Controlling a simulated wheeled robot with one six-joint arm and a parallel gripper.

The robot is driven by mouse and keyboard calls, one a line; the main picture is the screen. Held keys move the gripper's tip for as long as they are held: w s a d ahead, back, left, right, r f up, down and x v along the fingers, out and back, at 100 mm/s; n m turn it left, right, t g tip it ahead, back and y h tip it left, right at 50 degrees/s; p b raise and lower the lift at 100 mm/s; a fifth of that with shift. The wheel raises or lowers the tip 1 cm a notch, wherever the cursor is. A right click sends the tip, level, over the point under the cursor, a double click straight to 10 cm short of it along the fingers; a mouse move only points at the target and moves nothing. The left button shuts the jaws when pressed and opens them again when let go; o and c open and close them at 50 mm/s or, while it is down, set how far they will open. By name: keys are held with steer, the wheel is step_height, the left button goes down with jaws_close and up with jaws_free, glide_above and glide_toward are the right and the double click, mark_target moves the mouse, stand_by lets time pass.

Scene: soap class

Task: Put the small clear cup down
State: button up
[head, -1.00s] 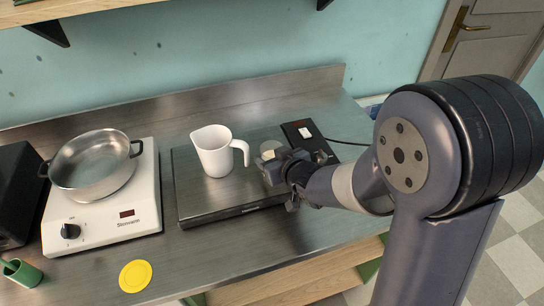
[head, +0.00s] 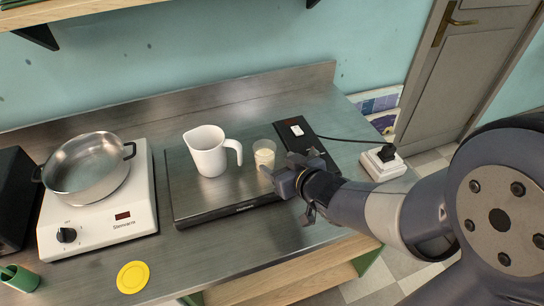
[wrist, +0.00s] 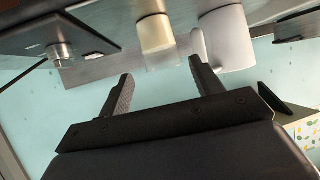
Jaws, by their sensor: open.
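The small clear cup (head: 264,154) with pale yellowish contents stands upright on the right part of the dark flat scale (head: 240,208). It also shows in the wrist view (wrist: 156,36), beyond my fingertips. My gripper (head: 288,168) is open, just to the right of the cup and in front of it. In the wrist view the two fingers (wrist: 158,82) are spread with nothing between them, and the cup appears apart from them. The gripper hides a little of the scale's right side.
A white pitcher (head: 207,152) stands on the scale, left of the cup. A steel pot (head: 88,166) sits on a white hotplate (head: 110,220). A dark panel with a white switch (head: 297,130) lies behind the gripper. A yellow disc (head: 133,277) lies at the front; counter around it is clear.

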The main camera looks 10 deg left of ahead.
steer(key=shift+p+v, duration=0.35)
steer(key=shift+v, duration=1.35)
